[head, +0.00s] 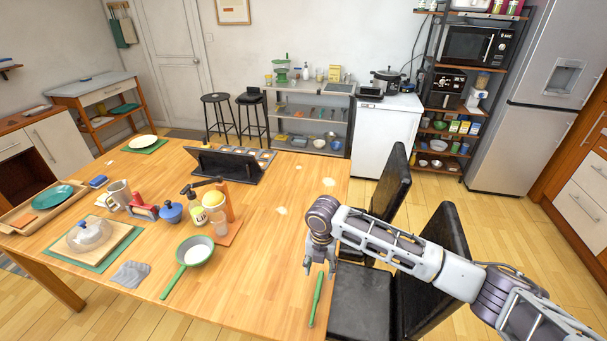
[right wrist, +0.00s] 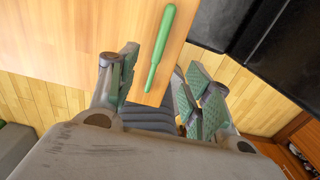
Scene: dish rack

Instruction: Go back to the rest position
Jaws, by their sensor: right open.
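My right gripper (head: 320,268) hangs above the right edge of the wooden table (head: 262,265). It is open, and nothing sits between its fingers (right wrist: 162,78) in the right wrist view. A green-handled utensil (head: 316,301) lies on the table close to the gripper, near the right edge. In the right wrist view the utensil (right wrist: 160,48) lies beyond the fingertips, apart from them. My left gripper is not in view.
Black chairs (head: 440,240) stand at the table's right side, under my right arm. The table's right middle is mostly clear.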

